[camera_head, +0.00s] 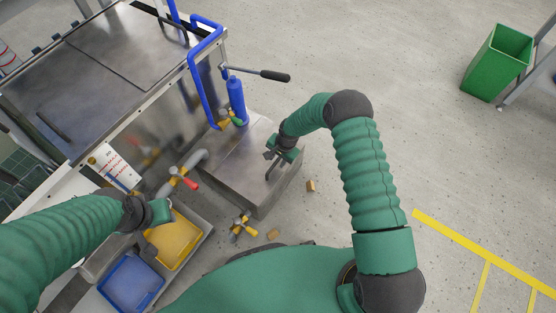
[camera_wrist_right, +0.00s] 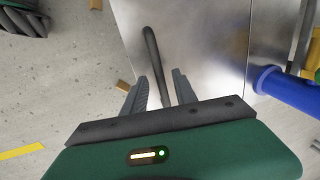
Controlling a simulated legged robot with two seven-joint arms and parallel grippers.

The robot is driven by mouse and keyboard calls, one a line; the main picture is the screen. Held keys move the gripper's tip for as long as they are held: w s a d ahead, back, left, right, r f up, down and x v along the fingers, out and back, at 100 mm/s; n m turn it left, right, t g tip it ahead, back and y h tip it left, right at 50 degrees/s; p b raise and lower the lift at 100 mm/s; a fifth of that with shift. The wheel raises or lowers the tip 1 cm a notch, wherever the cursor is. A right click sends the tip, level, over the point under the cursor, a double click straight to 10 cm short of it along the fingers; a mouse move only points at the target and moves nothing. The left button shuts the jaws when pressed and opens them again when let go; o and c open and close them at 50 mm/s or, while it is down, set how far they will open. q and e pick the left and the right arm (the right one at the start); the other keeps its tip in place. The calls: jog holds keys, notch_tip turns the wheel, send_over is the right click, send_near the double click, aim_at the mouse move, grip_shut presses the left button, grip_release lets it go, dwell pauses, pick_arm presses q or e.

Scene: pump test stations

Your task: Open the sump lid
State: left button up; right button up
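The sump is a low steel box with a flat metal lid (camera_head: 236,167), which lies flat. A dark bar handle (camera_head: 274,171) is on the lid's right part. In the right wrist view the handle (camera_wrist_right: 151,48) runs between the two fingers of my right gripper (camera_wrist_right: 160,88), with gaps beside it. My right gripper (camera_head: 272,155) is open at the handle; I cannot tell whether a finger touches it. My left gripper (camera_head: 158,212) is over the trays at lower left, and its fingers are not clear.
A blue cylinder (camera_head: 237,100) and a black-gripped lever (camera_head: 262,73) stand behind the sump. A pipe with a red-handled valve (camera_head: 182,178) is at its left. Yellow (camera_head: 184,236) and blue (camera_head: 130,284) trays lie lower left. Small brown blocks (camera_head: 311,186) lie on the floor. Floor to the right is open.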

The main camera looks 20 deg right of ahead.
grip_shut()
jog(key=shift+r, duration=0.1)
dwell(1.2)
